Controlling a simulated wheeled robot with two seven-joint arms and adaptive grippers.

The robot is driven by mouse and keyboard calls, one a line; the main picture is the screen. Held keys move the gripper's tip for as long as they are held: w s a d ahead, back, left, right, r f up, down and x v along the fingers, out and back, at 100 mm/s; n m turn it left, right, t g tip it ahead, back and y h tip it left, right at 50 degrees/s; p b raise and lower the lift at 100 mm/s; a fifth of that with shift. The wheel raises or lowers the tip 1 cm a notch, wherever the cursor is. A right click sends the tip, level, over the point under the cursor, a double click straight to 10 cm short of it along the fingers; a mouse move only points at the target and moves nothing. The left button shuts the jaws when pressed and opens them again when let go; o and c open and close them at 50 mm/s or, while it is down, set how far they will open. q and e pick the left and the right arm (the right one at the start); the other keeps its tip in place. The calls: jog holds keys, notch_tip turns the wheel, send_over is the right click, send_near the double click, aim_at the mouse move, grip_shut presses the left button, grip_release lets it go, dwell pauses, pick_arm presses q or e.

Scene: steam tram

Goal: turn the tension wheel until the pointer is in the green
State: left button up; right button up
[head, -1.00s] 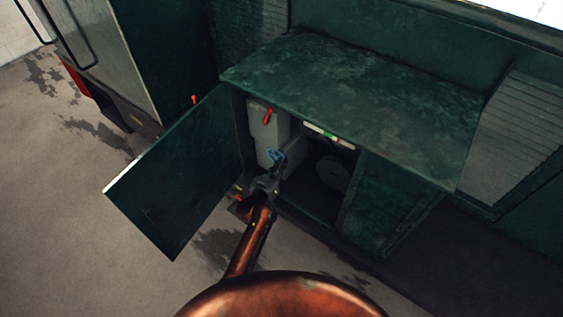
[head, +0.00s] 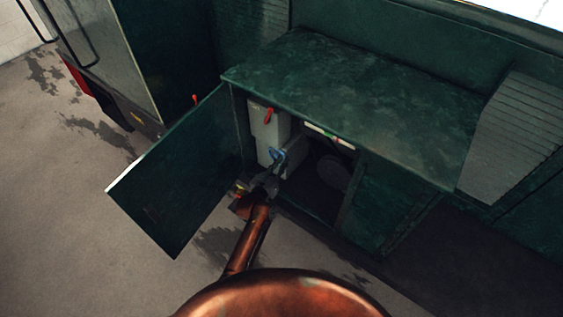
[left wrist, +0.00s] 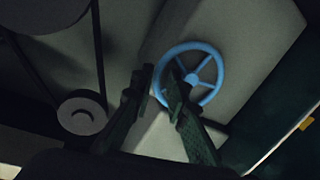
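The blue spoked tension wheel (head: 277,154) is inside the open green cabinet. It shows larger in the left wrist view (left wrist: 207,71). My left gripper (head: 273,178) reaches in at the cabinet's opening, just in front of the wheel. In the left wrist view its two dark fingers (left wrist: 160,76) are apart, at the wheel's left rim. The right finger overlaps the rim; the left finger is just outside it. I cannot tell whether they touch it. A scale strip (head: 328,135) with white and green parts is under the cabinet top; its pointer is too small to make out. My right gripper is out of view.
The cabinet door (head: 175,175) stands open on the left. The green cabinet top (head: 360,100) overhangs the opening. A grey box with a red lever (head: 268,116) is at the back left inside. A round pulley (left wrist: 82,115) and belt are left of the fingers in the wrist view.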

pick_arm(q)
jog(key=v, duration=1.2)
jog(key=shift+f, duration=0.15)
dwell(0.8)
